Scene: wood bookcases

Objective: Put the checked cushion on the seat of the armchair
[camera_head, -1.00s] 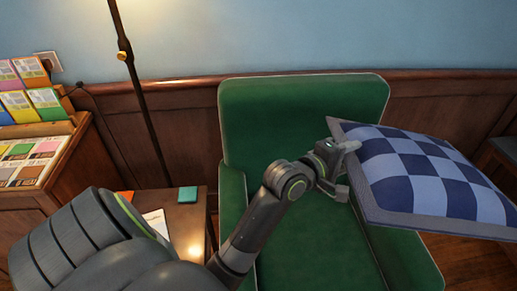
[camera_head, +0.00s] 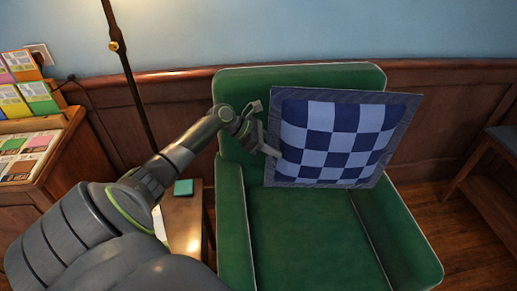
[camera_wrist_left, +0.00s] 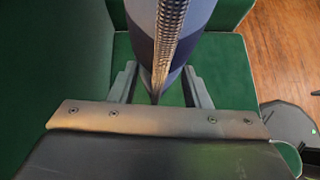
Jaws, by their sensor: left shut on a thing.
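The checked cushion (camera_head: 335,140), blue and pale blue with a grey border, stands nearly upright before the backrest of the green armchair (camera_head: 310,230). Its lower edge is at the back of the seat; I cannot tell if it touches. My left gripper (camera_head: 264,130) is shut on the cushion's left edge. In the left wrist view the cushion (camera_wrist_left: 170,35) shows edge-on between the fingers of the gripper (camera_wrist_left: 160,90), with green upholstery around it. The front of the seat is bare. My right gripper is not in view.
A small wooden side table (camera_head: 183,222) with a teal item (camera_head: 183,187) stands left of the armchair. A lamp pole (camera_head: 128,75) rises behind it. A display cabinet (camera_head: 45,160) is at far left. A wooden bench (camera_head: 490,180) stands at right, with open floor between.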

